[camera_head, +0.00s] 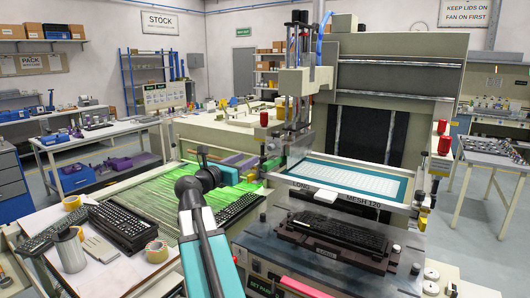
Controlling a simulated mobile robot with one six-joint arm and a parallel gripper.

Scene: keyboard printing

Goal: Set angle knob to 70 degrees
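The printing machine stands right of centre. Its print head (303,80) hangs on a pale carriage above the screen frame (350,182). I cannot pick out the angle knob or read any degree mark on it at this size. My teal and black arm rises from the bottom centre, bends at a dark elbow and reaches right toward the left side of the print head. My gripper (267,163) seems to be at that side, small among dark machine parts. Its fingers cannot be made out, nor whether it touches anything.
A black keyboard (338,232) sits in a fixture below the screen. Keyboards, tape rolls and a metal jug (70,250) cover the front-left table.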

